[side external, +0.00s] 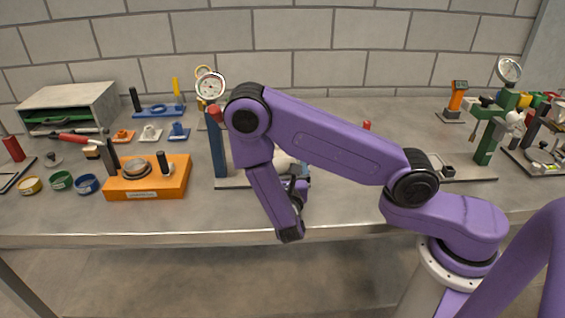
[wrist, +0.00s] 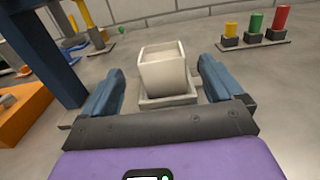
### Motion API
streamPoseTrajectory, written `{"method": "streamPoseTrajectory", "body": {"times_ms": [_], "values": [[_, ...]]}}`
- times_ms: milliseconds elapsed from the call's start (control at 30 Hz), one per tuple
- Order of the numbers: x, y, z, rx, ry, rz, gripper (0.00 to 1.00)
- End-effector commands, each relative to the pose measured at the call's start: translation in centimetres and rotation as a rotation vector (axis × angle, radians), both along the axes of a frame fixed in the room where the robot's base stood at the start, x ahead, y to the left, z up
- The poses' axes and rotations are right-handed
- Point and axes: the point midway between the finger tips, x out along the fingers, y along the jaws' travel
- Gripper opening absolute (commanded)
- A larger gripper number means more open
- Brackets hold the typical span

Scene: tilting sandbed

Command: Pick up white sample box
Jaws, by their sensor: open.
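The white sample box (wrist: 165,72) stands upright on a low pale base (wrist: 167,99) in the wrist view. It is centred between the two fingers of my gripper (wrist: 163,88). The fingers are apart with space on both sides of the box, and I see no contact. In the side view my gripper (side external: 298,190) hangs low near the table's front edge. There the arm and wrist hide most of the box, so its outline is unclear.
A blue post (side external: 217,148) stands close to the left of my gripper. An orange block (side external: 146,180) lies farther left. Yellow, green and red cylinders (wrist: 256,24) stand at the back right in the wrist view. Bare tabletop (wrist: 285,90) lies to the right.

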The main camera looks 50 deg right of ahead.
Motion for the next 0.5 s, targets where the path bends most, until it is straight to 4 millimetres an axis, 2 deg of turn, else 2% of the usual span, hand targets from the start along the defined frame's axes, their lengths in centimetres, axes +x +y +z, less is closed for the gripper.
{"method": "streamPoseTrajectory", "body": {"times_ms": [167,500], "values": [[0.7,-0.8,0.0,0.001,-0.001,-0.003,0.94],[3.5,-3.9,0.2,0.001,-0.001,-0.003,0.94]]}}
